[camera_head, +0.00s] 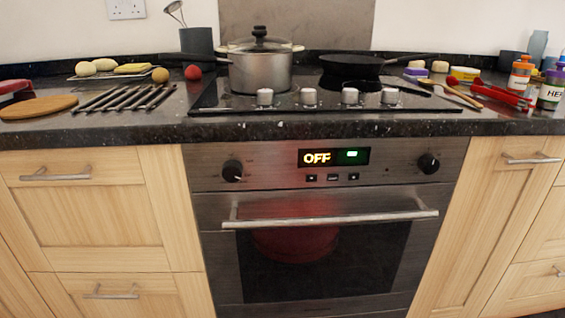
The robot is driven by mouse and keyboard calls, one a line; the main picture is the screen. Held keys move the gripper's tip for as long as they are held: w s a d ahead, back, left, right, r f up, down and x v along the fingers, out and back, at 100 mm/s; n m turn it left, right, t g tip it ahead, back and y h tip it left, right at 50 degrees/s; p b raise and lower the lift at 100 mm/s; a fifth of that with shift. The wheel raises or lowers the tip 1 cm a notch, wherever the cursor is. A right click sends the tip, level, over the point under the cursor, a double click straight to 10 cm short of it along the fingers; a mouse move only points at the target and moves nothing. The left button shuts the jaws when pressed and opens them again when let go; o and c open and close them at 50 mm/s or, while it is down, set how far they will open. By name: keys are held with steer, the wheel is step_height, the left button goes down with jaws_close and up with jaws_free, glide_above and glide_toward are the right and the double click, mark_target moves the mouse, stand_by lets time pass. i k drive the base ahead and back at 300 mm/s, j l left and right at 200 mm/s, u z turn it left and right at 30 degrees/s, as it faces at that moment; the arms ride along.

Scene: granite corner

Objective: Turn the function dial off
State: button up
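The built-in oven (215,210) is straight ahead under the counter, its door shut. Its panel has a black round left dial (232,171) and a black round right dial (428,164), each with a light mark. The left dial's mark points down; the right dial's mark is near its upper right. I cannot read labels saying which is the function dial. Between them, the display (333,157) reads OFF in yellow, beside a small green area. Small buttons (333,177) sit below it. My gripper is not in view.
The oven's long door handle (330,219) sticks out below the dials. Above, the counter edge (100,136) overhangs and the hob (215,101) has several knobs, a lidded pot (260,72) and a black pan (352,65). Wooden cupboards (95,215) flank the oven.

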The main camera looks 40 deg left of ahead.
mark_target(232, 171)
steer(key=u, duration=2.25)
